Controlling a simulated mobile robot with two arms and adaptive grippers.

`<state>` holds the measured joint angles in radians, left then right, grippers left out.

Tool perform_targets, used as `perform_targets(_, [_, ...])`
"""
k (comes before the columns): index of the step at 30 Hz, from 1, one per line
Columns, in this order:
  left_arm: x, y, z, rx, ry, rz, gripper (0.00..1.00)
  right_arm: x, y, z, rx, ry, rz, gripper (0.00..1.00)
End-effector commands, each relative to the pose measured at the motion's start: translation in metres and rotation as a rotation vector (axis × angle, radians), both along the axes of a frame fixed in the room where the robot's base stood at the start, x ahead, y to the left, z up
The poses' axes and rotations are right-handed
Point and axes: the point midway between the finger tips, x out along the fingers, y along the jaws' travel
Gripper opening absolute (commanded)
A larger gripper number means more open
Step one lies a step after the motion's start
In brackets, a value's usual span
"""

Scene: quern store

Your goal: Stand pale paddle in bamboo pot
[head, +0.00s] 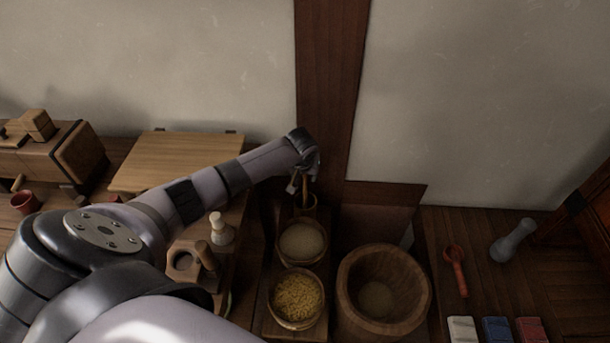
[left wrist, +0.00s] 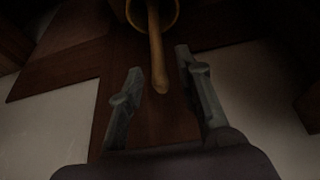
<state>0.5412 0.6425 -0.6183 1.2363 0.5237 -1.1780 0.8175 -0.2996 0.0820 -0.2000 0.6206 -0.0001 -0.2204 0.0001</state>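The bamboo pot (head: 309,209) is small and round and stands at the back, by the dark post. A tan wooden handle (head: 304,187), seemingly the pale paddle's, sticks up out of it; its lower end is hidden inside. In the left wrist view the pot's rim (left wrist: 175,20) is at the top edge and the handle (left wrist: 155,48) leans out of it, its tip near the gap between the fingers. My left gripper (head: 307,172) is just above the pot. Its fingers (left wrist: 158,60) are apart, with nothing clamped between them. My right gripper is not in view.
In front of the pot are a bowl of pale grain (head: 302,242) and a bowl of yellow pieces (head: 297,299). A big wooden mortar (head: 355,274) stands to their right. A red ladle (head: 456,270) and grey pestle (head: 513,240) lie farther right. The wall is close behind.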

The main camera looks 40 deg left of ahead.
Motion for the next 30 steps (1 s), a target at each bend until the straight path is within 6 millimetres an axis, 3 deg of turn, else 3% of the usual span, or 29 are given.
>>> perform_targets(13, [-0.003,-0.002,0.009,-0.001,0.0,0.0,0.34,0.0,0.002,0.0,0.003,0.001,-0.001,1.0])
perform_targets(30, [-0.036,-0.02,0.102,0.0,-0.002,0.0,0.34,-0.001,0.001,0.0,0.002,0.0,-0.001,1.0])
